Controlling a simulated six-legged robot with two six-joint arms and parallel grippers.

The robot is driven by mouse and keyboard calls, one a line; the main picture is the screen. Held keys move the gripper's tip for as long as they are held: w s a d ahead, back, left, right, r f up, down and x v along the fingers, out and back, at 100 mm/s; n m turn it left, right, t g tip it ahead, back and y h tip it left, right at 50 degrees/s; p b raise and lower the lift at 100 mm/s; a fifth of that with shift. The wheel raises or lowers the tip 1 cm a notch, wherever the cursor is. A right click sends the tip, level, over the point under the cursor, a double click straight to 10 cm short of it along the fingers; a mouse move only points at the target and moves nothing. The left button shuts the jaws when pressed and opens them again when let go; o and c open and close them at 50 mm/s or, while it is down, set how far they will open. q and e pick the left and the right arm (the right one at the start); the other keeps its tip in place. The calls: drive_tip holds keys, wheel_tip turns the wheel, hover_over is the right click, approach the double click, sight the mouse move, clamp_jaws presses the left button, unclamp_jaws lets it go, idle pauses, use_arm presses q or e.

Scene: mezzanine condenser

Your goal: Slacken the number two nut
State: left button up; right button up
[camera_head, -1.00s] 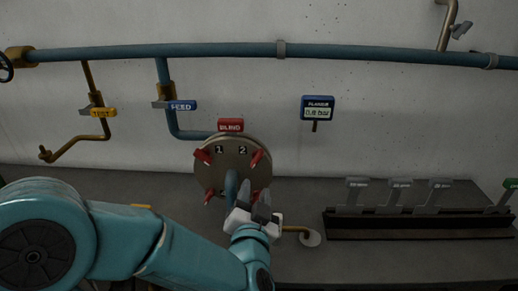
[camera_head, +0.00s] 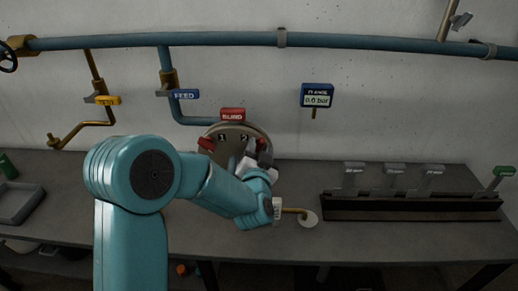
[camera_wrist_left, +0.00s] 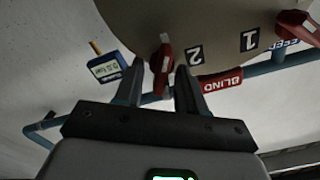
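The round blind flange (camera_head: 231,131) hangs on the blue pipe, with the numbers 1 and 2 on its face. In the left wrist view the number two nut (camera_wrist_left: 163,62), a red winged piece, sits by the 2 label. My left gripper (camera_head: 262,158) is at the flange's right side in the head view and covers much of that area. In the left wrist view its fingers (camera_wrist_left: 160,82) are apart, one on each side of the number two nut, with gaps visible. My right gripper is not in view.
A red BLIND tag (camera_head: 232,114) is above the flange. A blue gauge (camera_head: 317,96) hangs on the wall to its right. A dark rack (camera_head: 410,208) with several tagged pieces stands on the bench at right. A grey tray (camera_head: 18,203) lies at left.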

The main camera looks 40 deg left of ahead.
use_arm(q)
drive_tip(key=shift+s+r, duration=0.1)
drive_tip(key=shift+s, duration=0.05)
clamp_jaws()
drive_tip(key=shift+n+b, duration=0.5)
drive_tip(key=shift+b, duration=0.35)
drive_tip(key=n+b, duration=0.3)
drive_tip(key=b, duration=0.1)
drive_tip(key=n+b, duration=0.4)
drive_tip(key=b, duration=0.1)
drive_tip(key=n+b, duration=0.4)
drive_tip(key=shift+s+a+f, duration=0.1)
drive_tip(key=shift+a+f, duration=0.1)
drive_tip(key=shift+a, duration=0.05)
drive_tip(key=shift+r+n+b, duration=0.15)
drive_tip(key=shift+n+b, duration=2.1)
drive_tip(key=shift+n, duration=0.45)
drive_tip(key=shift+r, duration=0.1)
